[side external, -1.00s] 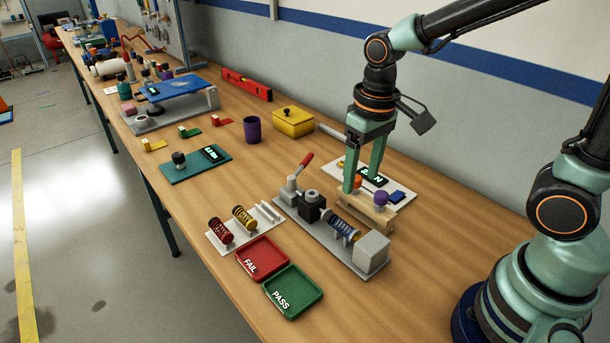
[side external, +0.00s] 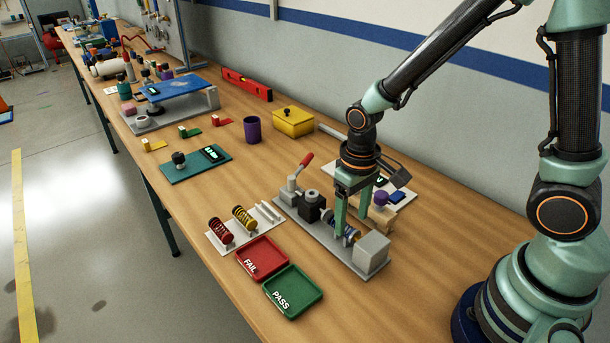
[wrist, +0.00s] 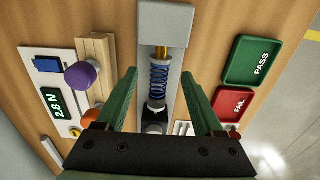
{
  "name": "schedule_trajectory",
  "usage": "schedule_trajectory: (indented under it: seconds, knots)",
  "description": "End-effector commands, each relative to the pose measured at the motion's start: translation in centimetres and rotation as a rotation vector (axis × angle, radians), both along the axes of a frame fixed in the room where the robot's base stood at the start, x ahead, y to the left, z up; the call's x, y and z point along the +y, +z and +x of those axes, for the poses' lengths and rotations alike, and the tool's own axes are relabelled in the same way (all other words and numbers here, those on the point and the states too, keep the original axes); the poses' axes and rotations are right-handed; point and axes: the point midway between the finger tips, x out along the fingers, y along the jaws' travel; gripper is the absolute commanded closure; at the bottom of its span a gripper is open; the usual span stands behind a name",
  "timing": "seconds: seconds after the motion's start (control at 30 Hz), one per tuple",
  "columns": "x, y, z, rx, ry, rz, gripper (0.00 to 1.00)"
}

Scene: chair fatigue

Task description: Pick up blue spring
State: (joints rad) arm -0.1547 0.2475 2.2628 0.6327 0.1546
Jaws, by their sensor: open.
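The blue spring (wrist: 159,80) lies on a rod in the grey test fixture (side external: 338,258). In the side view the blue spring (side external: 349,233) is partly hidden by my gripper (side external: 349,233). The wrist view shows my gripper (wrist: 162,80) open, with one green finger on each side of the spring's line and nothing held. In the side view the fingers reach down over the fixture, around the spring; I cannot tell whether they touch it.
A grey end block (side external: 371,249) and a red-handled lever (side external: 305,160) stand on the fixture. The red FAIL tray (side external: 262,257) and green PASS tray (side external: 293,291) lie in front. A rack with red and yellow springs (side external: 232,240) is left. A purple knob (wrist: 81,75) stands beside.

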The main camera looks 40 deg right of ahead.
Motion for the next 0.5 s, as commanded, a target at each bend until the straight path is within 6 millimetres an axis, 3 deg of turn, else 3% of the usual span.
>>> schedule_trajectory:
  seconds: [0.2,0.5]
  knots:
    - [0.0,-2.6,0.1,0.003,0.0,0.0,0.31]
    - [0.0,-3.2,0.2,-0.001,0.0,0.0,0.31]
